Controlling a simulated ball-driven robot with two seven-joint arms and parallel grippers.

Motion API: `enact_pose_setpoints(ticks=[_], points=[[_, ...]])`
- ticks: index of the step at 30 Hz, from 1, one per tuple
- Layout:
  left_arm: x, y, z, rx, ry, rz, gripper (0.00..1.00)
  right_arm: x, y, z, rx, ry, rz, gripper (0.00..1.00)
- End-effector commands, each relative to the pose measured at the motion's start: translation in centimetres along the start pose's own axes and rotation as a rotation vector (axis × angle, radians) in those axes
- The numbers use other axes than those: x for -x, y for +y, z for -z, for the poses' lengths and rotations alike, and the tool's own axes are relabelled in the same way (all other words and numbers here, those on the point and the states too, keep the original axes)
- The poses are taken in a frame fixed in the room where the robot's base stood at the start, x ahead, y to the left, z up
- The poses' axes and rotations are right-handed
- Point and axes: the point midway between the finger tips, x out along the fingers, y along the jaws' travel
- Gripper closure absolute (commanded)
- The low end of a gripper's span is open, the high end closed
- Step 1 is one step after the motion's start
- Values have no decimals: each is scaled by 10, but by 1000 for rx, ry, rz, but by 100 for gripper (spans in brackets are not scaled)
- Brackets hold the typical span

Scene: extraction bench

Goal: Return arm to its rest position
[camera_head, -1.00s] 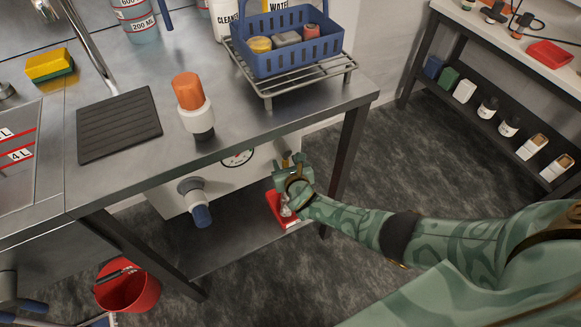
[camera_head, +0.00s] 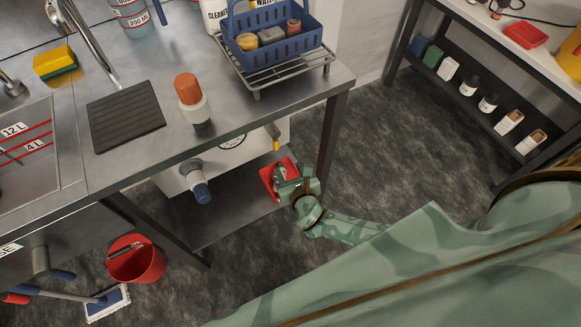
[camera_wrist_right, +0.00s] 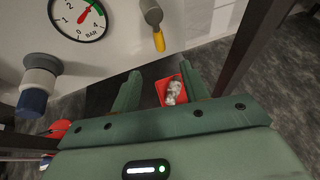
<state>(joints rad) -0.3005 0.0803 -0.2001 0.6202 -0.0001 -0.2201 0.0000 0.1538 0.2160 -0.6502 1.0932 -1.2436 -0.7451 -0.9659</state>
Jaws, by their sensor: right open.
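My right gripper (camera_head: 284,178) is open and empty beside the bench's right front leg, in front of the red tray (camera_head: 268,186) on the lower shelf. In the right wrist view its two green fingers stand apart (camera_wrist_right: 160,88), with the red tray and a pale metallic item (camera_wrist_right: 175,92) beyond and between them. A lever with a yellow grip (camera_head: 276,144) hangs from the front of the white unit, clear of the fingers; it also shows in the wrist view (camera_wrist_right: 158,40). My left gripper is not in view.
The steel bench (camera_head: 235,115) carries a blue basket (camera_head: 275,50) on a rack and an orange-topped bottle (camera_head: 192,98). A blue-ended valve (camera_head: 198,185) juts from the unit. A red bucket (camera_head: 135,260) stands on the floor. The floor to the right (camera_head: 390,150) is clear.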

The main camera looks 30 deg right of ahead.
Motion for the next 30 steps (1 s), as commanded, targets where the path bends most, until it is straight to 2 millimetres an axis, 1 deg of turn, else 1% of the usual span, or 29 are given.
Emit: enact_pose_setpoints(ticks=[12, 14, 15, 17, 18, 20, 21, 23, 24, 26, 27, 29, 30], points=[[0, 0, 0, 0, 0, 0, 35, 0, 0, 0, -12, 0, 0, 55], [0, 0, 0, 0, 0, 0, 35, 0, 2, 2, -69, 10, -7, 55], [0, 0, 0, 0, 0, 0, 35, 0, 3, 8, -163, 40, -14, 55], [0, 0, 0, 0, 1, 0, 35, 0, -5, 35, -412, 147, 15, 55], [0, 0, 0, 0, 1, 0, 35, 2, -15, 60, -635, 237, 69, 55], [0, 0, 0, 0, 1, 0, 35, 19, -29, 108, -950, 364, 186, 55], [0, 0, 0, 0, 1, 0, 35, 36, -39, 140, -1157, 435, 283, 55], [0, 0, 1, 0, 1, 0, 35, 66, -51, 186, -1452, 511, 451, 55], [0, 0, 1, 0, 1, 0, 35, 90, -59, 215, -1630, 540, 572, 55], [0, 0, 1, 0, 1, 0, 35, 129, -70, 254, -1870, 551, 762, 55], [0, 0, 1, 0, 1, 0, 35, 156, -77, 277, -2008, 540, 890, 55], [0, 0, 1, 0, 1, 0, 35, 197, -87, 307, -2169, 501, 1068, 55], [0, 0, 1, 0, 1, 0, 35, 224, -92, 324, -2241, 470, 1171, 55]])
